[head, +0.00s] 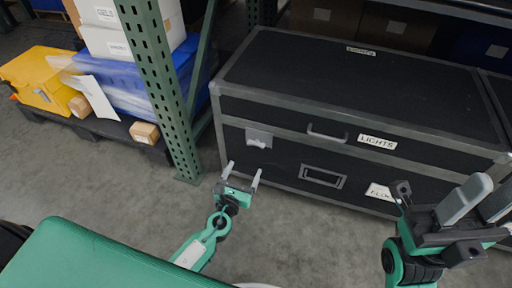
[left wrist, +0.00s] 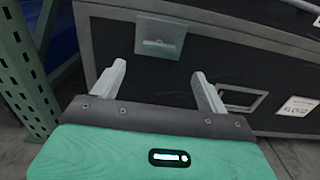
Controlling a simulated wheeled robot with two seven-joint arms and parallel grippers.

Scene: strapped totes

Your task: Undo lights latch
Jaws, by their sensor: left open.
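The lights case is a large black case (head: 370,95) with grey metal edges and a "LIGHTS" label (head: 377,142) on its front. Its latch (head: 258,138) is a grey plate with a small light handle, at the left of the front face. The latch also shows in the left wrist view (left wrist: 160,38), above and between my fingers. My left gripper (head: 240,174) is open and empty, in front of and below the latch, apart from it. It also shows in the left wrist view (left wrist: 160,82). My right gripper (head: 478,200) is at the lower right, partly cut off by the picture edge.
A green perforated rack post (head: 165,90) stands just left of the case. A recessed handle (head: 323,177) and a bar handle (head: 327,134) are on the case front. A pallet with a yellow bin (head: 42,78) and boxes is at the left. Grey floor lies clear in front.

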